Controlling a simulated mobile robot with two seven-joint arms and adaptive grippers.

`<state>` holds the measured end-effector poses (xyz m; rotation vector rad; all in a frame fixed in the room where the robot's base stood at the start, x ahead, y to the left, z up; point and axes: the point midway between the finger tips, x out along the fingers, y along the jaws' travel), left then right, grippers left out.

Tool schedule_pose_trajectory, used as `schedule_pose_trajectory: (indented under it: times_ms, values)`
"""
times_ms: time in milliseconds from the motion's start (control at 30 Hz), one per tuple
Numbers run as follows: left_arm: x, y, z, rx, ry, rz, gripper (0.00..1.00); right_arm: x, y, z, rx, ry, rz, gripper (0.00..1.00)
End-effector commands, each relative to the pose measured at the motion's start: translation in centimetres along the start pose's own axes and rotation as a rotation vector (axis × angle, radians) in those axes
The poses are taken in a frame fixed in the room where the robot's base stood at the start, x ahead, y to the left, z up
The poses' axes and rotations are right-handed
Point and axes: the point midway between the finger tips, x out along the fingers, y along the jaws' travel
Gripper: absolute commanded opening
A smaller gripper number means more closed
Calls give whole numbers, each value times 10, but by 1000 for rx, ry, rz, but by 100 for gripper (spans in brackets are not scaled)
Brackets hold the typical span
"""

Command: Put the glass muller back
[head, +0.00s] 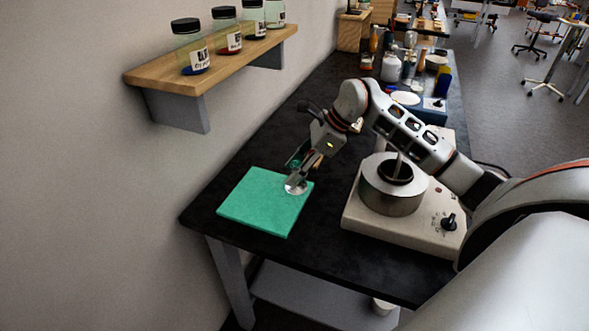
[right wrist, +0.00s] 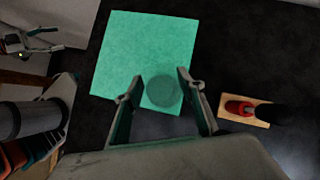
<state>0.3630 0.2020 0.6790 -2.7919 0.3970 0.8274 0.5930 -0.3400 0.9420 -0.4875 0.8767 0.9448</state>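The glass muller (head: 296,188) is a clear, round piece on the green mat (head: 250,202). In the right wrist view it shows as a translucent disc (right wrist: 163,92) near the mat's lower edge (right wrist: 150,40). My right gripper (head: 299,176) is just over the muller. In the right wrist view its two fingers (right wrist: 157,90) stand apart, with the disc between them, nearer the right finger. I see no clear grip on it. My left gripper (right wrist: 52,40) shows at the upper left of the right wrist view, its fingers spread and empty; it is outside the head view.
A hotplate-like device (head: 390,222) with a metal pot (head: 392,196) stands right of the mat. A wooden block (right wrist: 256,115) with a red and black item lies beside the mat. A wall shelf (head: 218,62) holds several jars. Bottles (head: 391,68) crowd the bench's far end.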

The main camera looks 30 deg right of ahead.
Motion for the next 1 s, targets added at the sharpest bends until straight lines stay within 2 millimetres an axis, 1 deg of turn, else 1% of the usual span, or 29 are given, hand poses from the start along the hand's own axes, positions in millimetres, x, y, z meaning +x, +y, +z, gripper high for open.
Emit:
schedule_pose_trajectory:
  times_ms: [167,400,500,600,700,800,1000]
  values:
    - [2,1,4,0,-2,0,59,-25,-2,-1,-3,3,-6,39]
    - [5,2,10,0,-4,1,59,-75,-2,-1,-1,3,-7,39]
    - [6,2,11,0,-4,1,59,-93,-1,0,-1,1,-5,39]
    - [6,2,12,0,-4,1,59,-106,-1,0,-1,1,-3,39]
    - [7,2,12,0,-4,1,59,-115,0,0,-1,1,-2,39]
    - [7,2,12,0,-4,1,59,-119,0,0,-1,0,-1,39]
    - [6,2,11,-1,-2,1,59,-121,0,0,-1,0,-1,39]
